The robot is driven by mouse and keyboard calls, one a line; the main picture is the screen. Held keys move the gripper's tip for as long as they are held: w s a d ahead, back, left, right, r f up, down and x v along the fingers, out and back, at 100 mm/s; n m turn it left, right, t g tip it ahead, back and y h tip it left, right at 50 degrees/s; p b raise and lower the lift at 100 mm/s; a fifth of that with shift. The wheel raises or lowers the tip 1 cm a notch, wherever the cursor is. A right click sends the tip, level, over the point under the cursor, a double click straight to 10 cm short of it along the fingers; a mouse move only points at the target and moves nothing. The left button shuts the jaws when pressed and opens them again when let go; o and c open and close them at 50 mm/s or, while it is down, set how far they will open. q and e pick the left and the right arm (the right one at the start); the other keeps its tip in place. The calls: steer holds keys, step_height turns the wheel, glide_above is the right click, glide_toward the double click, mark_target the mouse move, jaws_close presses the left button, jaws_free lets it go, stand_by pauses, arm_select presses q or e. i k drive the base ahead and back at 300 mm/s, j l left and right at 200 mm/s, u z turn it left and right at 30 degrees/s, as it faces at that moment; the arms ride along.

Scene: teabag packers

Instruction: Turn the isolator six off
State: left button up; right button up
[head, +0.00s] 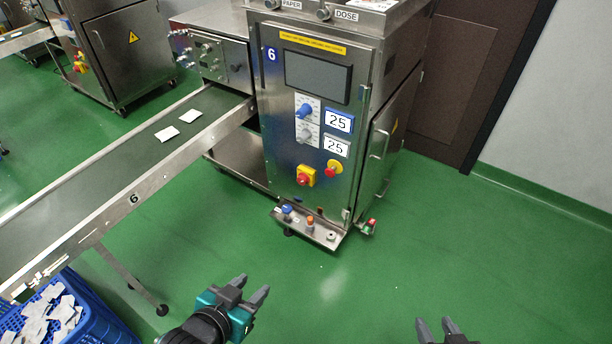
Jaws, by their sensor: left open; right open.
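Machine 6 (272,110) is a steel cabinet with a blue "6" label (271,54). Low on its front is a switch with a red handle on a square yellow plate, which looks like the isolator (306,176). Its handle angle is too small to read. A round red button on yellow (332,169) sits just right of and above it. My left gripper (250,286) is open and empty, low in the view, apart from the cabinet. My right gripper (434,323) is open and empty at the bottom edge, right of the cabinet.
A small steel shelf (310,229) with bottles or knobs juts out below the panel. Conveyor 6 (110,172) runs to the lower left, carrying teabags (167,133). A blue crate (95,316) of teabags stands under it. Green floor (340,285) is clear before the cabinet.

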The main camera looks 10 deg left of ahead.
mark_target(303, 178)
steer(key=i+j+u, duration=0.35)
steer(key=i+u, duration=0.15)
steer(key=i, duration=0.3)
steer(key=i+u, duration=0.5)
steer(key=i, duration=0.3)
